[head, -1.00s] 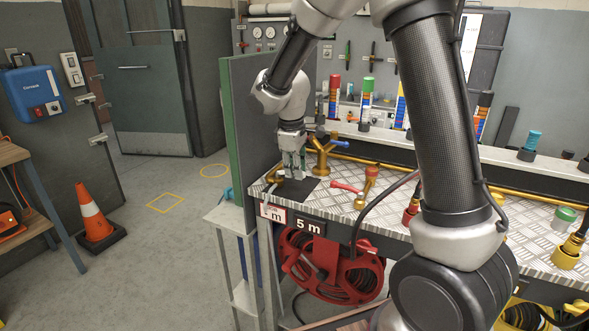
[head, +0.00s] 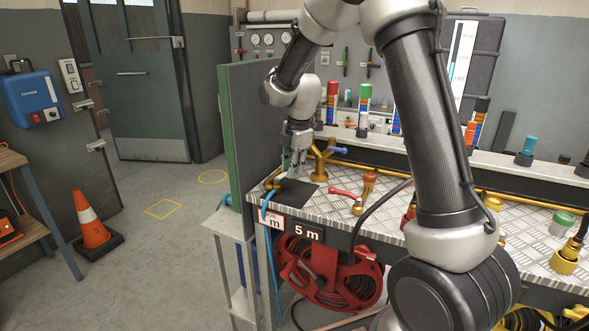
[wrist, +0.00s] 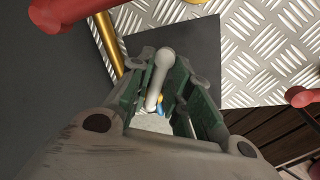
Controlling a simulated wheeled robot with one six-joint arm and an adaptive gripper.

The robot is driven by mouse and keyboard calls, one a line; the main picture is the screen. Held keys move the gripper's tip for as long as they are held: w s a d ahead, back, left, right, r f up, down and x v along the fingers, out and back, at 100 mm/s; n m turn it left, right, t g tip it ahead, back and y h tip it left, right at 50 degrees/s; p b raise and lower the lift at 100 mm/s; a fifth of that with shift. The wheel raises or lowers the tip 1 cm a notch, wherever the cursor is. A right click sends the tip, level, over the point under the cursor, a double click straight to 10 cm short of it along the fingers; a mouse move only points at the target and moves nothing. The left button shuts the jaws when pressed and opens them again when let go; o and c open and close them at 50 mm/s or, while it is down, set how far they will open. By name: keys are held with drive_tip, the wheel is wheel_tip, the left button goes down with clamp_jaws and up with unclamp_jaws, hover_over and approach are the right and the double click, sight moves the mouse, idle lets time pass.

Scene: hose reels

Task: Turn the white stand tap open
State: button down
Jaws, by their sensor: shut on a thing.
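My gripper (head: 294,164) is low over a black square plate (head: 304,192) at the left end of the bench. In the wrist view, my gripper (wrist: 165,95) has its green-lined fingers on either side of a white tap handle (wrist: 160,75) with a rounded end, and is shut on it. The handle points along the gap between the fingers. In the head view the fingers mostly hide the handle. A brass fitting (head: 271,182) sits beside the gripper at the bench's left edge. A thin blue stream or hose (head: 266,207) curves from there down past the edge.
A brass tap with a blue lever (head: 322,160) stands close at the right. A red-levered tap (head: 345,194) is further right. A green-edged upright panel (head: 230,150) borders the left. A red hose reel (head: 325,280) hangs below the bench.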

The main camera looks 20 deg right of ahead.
drive_tip(key=n, duration=0.1)
drive_tip(key=w+n, duration=0.1)
drive_tip(key=shift+w+a+n, duration=0.2)
drive_tip(key=shift+n, duration=0.2)
drive_tip(key=shift+w+a+n+g+y, duration=0.15)
drive_tip(key=shift+w+a+n+y, duration=0.15)
drive_tip(key=shift+n, duration=0.55)
drive_tip(key=shift+w+a+n+g+y, duration=0.2)
drive_tip(key=shift+w+n, duration=0.1)
drive_tip(key=shift+n, duration=0.55)
drive_tip(key=c, duration=1.5)
unclamp_jaws()
drive_tip(key=r, duration=0.4)
drive_tip(key=s+d+r, duration=0.1)
drive_tip(key=r, duration=0.6)
drive_tip(key=shift+s+d+r, duration=0.25)
drive_tip(key=shift+d+r, duration=0.1)
drive_tip(key=shift+r, duration=0.05)
